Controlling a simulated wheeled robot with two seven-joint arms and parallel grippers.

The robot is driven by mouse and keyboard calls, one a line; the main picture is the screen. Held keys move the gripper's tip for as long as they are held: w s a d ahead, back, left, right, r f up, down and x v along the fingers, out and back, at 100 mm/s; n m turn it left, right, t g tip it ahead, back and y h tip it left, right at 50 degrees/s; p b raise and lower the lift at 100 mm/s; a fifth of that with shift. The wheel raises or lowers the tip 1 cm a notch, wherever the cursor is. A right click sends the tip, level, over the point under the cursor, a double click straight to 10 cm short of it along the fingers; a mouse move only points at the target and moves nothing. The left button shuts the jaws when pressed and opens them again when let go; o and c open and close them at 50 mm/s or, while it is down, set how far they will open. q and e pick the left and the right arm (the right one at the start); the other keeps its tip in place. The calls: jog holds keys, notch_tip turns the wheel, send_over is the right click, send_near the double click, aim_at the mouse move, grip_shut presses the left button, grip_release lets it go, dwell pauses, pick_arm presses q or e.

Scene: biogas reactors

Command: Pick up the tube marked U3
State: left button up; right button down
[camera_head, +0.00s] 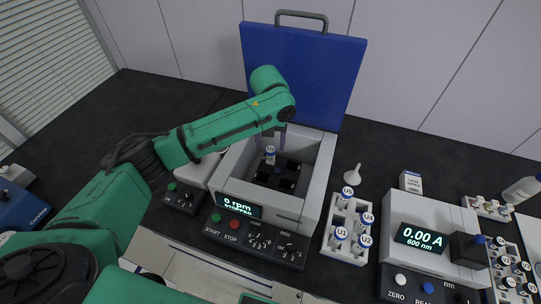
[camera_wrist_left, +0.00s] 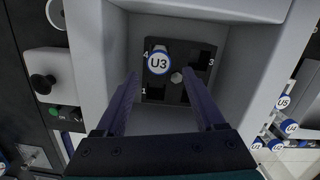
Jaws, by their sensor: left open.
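The tube marked U3 (camera_wrist_left: 159,63) stands upright in the dark rotor block (camera_wrist_left: 193,97) inside the open centrifuge, in the position marked 4. Its white cap with a blue ring faces the left wrist camera, and the tube also shows in the head view (camera_head: 270,153). My left gripper (camera_wrist_left: 162,76) is open and points down into the chamber. Its two fingers lie on either side of the tube's line, apart from it, and nothing is between them. In the head view the left gripper (camera_head: 277,138) is mostly hidden by its own wrist. My right gripper is not in view.
The centrifuge's blue lid (camera_head: 305,70) stands open behind the chamber, whose grey walls (camera_head: 318,185) surround the rotor. A white rack (camera_head: 333,238) with several capped tubes is to the right. A photometer (camera_head: 428,232) reading 0.00 A stands further right.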

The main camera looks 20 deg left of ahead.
aim_at(270, 149)
pick_arm(q)
jog(key=f+p, duration=0.1)
jog(key=f, duration=0.1)
jog(key=w+f+p, duration=0.1)
jog(key=f, duration=0.2)
jog(key=shift+w+a+f, duration=0.15)
jog(key=shift+f, duration=0.3)
jog(key=shift+c, duration=0.7)
grip_shut()
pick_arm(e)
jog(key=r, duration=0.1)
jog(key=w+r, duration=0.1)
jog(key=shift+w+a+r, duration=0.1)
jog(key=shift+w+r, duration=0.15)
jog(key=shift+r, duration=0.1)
pick_arm(q)
jog(key=shift+r, duration=0.1)
